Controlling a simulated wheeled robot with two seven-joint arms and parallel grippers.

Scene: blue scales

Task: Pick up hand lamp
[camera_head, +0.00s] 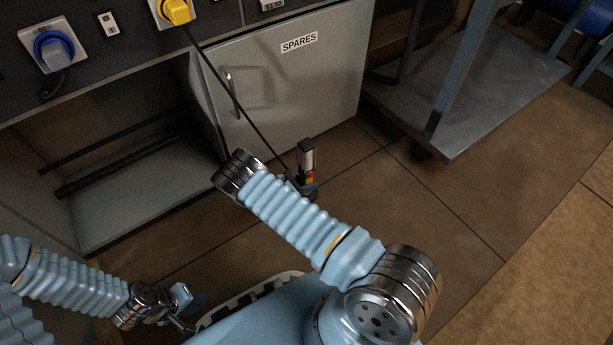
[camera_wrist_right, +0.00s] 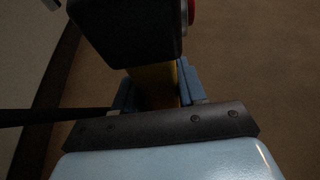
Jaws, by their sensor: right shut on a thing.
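The hand lamp (camera_head: 307,156) is held upright in front of the grey cabinet door, with a pale panel on its upper part and red and yellow lower down. In the right wrist view its black head (camera_wrist_right: 125,35) and yellow body show close up, with a red part at its right edge. My right gripper (camera_wrist_right: 154,92) is shut on the yellow body, one blue finger on each side. In the head view my arm partly hides this gripper (camera_head: 304,187). My left gripper (camera_head: 186,308) is low at the left, away from the lamp; its finger gap is unclear.
The cabinet door marked SPARES (camera_head: 290,85) stands behind the lamp, beside an open shelf (camera_head: 130,190). A dark cable runs from the yellow plug (camera_head: 176,11) down towards the lamp. A metal cart (camera_head: 475,85) stands at the upper right. Tiled floor (camera_head: 450,220) is clear at right.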

